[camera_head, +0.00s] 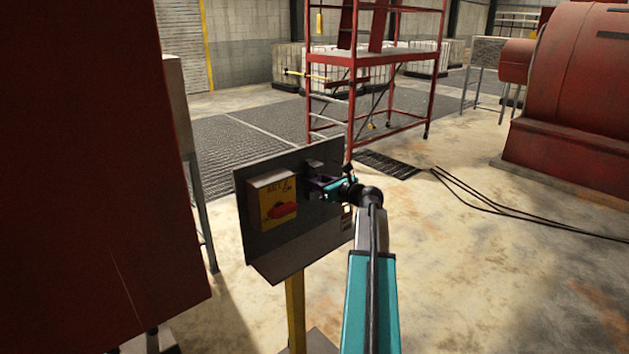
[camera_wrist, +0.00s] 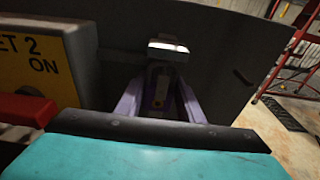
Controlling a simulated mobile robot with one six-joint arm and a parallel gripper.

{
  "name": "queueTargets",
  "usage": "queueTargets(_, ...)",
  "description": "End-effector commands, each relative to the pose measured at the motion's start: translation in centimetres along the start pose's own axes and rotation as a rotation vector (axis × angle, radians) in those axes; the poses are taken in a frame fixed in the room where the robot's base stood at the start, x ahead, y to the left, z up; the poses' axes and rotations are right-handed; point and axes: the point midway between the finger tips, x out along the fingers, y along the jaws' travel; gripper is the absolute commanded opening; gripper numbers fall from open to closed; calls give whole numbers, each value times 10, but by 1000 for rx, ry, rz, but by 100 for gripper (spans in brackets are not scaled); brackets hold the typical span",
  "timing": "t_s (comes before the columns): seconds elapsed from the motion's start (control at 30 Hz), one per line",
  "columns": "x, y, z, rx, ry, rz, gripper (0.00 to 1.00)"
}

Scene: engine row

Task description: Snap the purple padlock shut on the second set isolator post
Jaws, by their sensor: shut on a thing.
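The set 2 isolator (camera_head: 272,199) is a yellow box with a red rotary handle (camera_head: 283,210), mounted on a grey plate (camera_head: 268,249) on a yellow post (camera_head: 295,312). Its label reads "SET 2" and "ON" in the wrist view (camera_wrist: 30,60). My gripper (camera_head: 327,186) is at the plate, right of the isolator. It is shut on the purple padlock (camera_wrist: 160,88), which sits upright between the fingers, facing the plate. A pale-topped bracket or peg (camera_wrist: 168,47) is just above the padlock. Whether they touch, and the shackle's state, cannot be told.
A large red cabinet (camera_head: 85,150) fills the left. A red scaffold frame (camera_head: 400,58) stands behind the plate. A red engine (camera_head: 580,90) is at the right. Black cables (camera_head: 500,208) lie on the floor, which is otherwise open at the right.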

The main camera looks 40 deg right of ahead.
Motion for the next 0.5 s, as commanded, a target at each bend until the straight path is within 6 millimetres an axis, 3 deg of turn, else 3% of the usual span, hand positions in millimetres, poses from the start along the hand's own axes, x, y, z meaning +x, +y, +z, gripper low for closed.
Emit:
queueTargets(0.3,0,0,0,0,-1,0,9)
queueTargets(0.33,0,0,0,0,-1,0,37)
queueTargets(0.43,0,0,-1,0,-1,0,54)
queueTargets(0.5,0,0,-1,0,-1,0,56)
